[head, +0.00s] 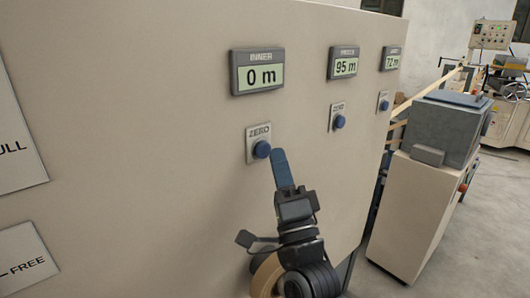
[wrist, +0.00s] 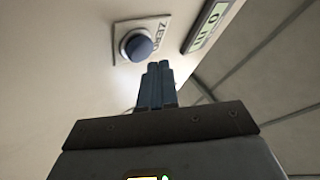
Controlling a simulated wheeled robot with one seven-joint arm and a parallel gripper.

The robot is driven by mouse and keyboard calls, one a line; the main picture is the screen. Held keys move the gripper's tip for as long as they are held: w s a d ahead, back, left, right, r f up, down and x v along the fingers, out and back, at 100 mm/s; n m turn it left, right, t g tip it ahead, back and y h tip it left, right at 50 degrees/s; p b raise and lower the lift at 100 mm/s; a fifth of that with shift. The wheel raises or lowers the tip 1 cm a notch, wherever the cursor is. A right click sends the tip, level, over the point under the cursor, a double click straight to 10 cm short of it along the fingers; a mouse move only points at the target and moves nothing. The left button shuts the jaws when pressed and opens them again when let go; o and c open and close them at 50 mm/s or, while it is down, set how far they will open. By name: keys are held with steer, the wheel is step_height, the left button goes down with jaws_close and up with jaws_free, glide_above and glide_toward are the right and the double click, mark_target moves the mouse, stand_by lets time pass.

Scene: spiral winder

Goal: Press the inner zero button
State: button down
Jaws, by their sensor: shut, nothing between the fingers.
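The inner zero button (head: 262,149) is a round blue button on a small plate marked ZERO, on the beige panel below the INNER display (head: 258,71). That display reads 0 m. My gripper (head: 279,153) is shut and empty, with its blue fingertips just right of the button in the head view. In the wrist view the button (wrist: 137,45) shows beyond and slightly left of the tips of my gripper (wrist: 159,66), with a small gap in the picture. The head view does not make clear whether the fingertips touch the button.
Two more displays, reading 95 m (head: 345,64) and 72 m (head: 391,60), sit to the right, each above its own blue button (head: 340,121) (head: 384,105). A grey-topped cabinet (head: 425,185) stands right of the panel. White signs (head: 22,150) are at the left.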

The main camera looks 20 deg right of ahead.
steer(key=shift+s, duration=0.1)
steer(key=shift+s+d+b, duration=0.2)
steer(key=shift+s+d, duration=0.05)
steer(key=shift+s, duration=0.5)
steer(key=shift+s+d+b, duration=0.25)
steer(key=shift+s+d, duration=0.05)
steer(key=shift+s, duration=0.5)
steer(key=shift+s+d+b, duration=0.2)
steer(key=shift+s+d, duration=0.05)
steer(key=shift+s, duration=0.5)
steer(key=s+f+n+g+y, duration=0.2)
steer(key=s+f+n+g, duration=0.45)
steer(key=s+f, duration=0.95)
steer(key=s+f+n+g, duration=0.1)
steer(key=s+n+g, duration=0.4)
steer(key=s, duration=1.7)
steer(key=n, duration=0.5)
steer(key=shift+s+a+f, duration=0.2)
steer(key=shift+f, duration=0.1)
